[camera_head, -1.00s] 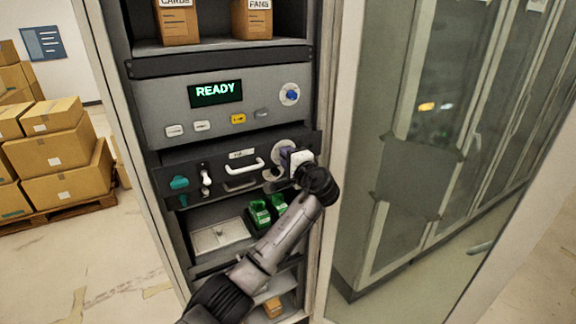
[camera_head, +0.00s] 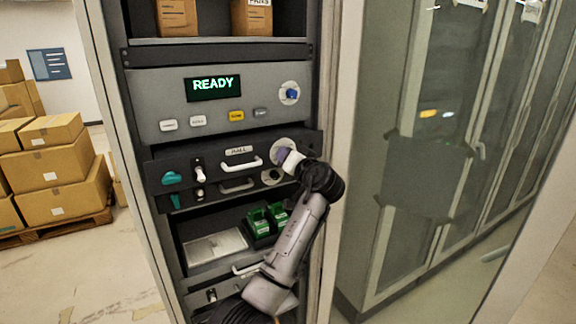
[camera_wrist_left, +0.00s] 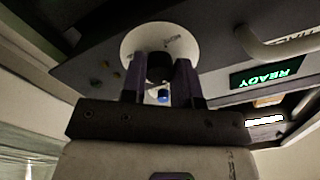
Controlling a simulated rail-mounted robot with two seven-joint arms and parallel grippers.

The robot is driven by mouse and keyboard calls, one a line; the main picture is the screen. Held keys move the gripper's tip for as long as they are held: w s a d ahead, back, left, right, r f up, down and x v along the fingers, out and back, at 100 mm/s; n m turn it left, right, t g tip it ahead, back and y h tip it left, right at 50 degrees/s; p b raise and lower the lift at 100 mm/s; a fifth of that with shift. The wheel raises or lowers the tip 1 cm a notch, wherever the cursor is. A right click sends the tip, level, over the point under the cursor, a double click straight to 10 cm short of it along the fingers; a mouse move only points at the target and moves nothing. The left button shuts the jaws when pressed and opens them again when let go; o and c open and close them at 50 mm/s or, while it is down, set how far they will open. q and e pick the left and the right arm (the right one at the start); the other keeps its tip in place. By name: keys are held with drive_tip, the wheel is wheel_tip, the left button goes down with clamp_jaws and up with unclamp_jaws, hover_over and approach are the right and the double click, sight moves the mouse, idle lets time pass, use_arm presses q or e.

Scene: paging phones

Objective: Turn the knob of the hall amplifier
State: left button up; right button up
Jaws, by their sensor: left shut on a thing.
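The hall amplifier (camera_head: 215,168) is the dark panel labelled HALL in the rack, with a white handle across it. At its right end is a pale round dial plate (camera_head: 281,143). My left gripper (camera_head: 283,155) is at this dial, and it mostly hides the knob in the head view. In the left wrist view, the purple fingers of my left gripper (camera_wrist_left: 160,72) are closed on the dark knob (camera_wrist_left: 159,62), in front of the pale dial plate (camera_wrist_left: 158,40). The knob's pointer cannot be made out. My right gripper is not in view.
Above is a grey unit (camera_head: 215,106) with a READY display (camera_head: 213,87), several buttons and a blue knob (camera_head: 292,93). A teal switch (camera_head: 171,178) sits left on the hall panel. Green items (camera_head: 262,221) stand below. A glass door (camera_head: 420,150) is at the right.

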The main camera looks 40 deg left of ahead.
use_arm(q)
drive_tip(key=shift+w+d+r+n+b, duration=0.1)
drive_tip(key=shift+n+b, duration=1.75)
drive_tip(key=shift+n, duration=4.35)
drive_tip(key=shift+w+n+b, duration=0.1)
drive_tip(key=shift+n+b, duration=1.7)
drive_tip(key=shift+n, duration=4.7)
drive_tip(key=o, duration=0.9)
drive_tip(key=shift+o, duration=0.2)
